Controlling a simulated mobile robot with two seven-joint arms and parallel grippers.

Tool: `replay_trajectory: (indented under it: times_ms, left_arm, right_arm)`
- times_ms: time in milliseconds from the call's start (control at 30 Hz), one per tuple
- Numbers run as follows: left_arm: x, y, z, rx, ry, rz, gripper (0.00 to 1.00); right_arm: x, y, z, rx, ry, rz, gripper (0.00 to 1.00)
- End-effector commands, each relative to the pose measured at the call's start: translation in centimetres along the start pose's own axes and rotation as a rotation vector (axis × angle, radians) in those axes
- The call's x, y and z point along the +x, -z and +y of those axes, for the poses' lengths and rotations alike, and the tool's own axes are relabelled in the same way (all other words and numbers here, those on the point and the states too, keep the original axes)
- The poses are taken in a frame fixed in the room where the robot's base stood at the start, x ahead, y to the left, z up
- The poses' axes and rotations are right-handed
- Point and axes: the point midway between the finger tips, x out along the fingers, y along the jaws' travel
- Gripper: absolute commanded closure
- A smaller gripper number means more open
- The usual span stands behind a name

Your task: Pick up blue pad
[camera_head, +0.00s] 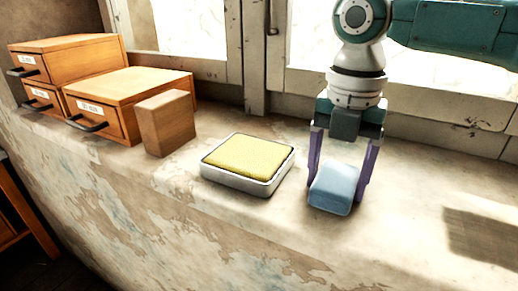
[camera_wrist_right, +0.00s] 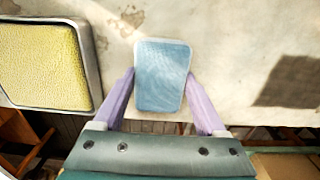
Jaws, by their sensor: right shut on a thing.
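The blue pad (camera_head: 334,188) is a small light-blue block with rounded edges, at the right of the ledge. My right gripper (camera_head: 338,190) comes down over it with a purple finger on each side, shut on it. In the right wrist view the pad (camera_wrist_right: 162,76) sits between the fingertips of my right gripper (camera_wrist_right: 160,85). I cannot tell whether the pad touches the ledge or is just above it. My left gripper is not in view.
A metal tray (camera_head: 236,184) with a yellow pad (camera_head: 245,157) lies left of the gripper. A wooden block (camera_head: 167,123) and wooden drawer boxes (camera_head: 130,88) stand farther left. The stone ledge (camera_head: 400,225) is clear at right; window frames (camera_head: 420,92) rise behind.

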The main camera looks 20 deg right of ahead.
Motion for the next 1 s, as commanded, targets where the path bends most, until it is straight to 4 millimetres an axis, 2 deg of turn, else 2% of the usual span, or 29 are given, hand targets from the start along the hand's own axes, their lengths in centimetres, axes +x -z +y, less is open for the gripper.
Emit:
replay_trajectory:
  times_ms: [67, 367, 533, 667, 1000]
  left_arm:
    - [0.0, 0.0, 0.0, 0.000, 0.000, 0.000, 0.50]
    - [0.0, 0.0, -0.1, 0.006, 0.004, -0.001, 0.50]
    - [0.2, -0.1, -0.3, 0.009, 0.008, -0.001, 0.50]
    - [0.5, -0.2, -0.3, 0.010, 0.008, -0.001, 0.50]
    - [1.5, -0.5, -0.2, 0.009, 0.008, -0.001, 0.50]
  right_arm:
    - [0.0, 0.0, 0.0, 0.000, 0.000, 0.000, 0.81]
    - [-0.3, 0.0, 0.0, 0.000, -0.002, -0.001, 0.81]
    - [-1.9, -0.1, 0.1, 0.000, -0.004, -0.002, 0.81]
    - [-4.5, -0.1, 0.1, 0.000, -0.006, -0.004, 0.81]
    - [-14.7, 0.0, 0.2, -0.001, -0.008, -0.003, 0.81]
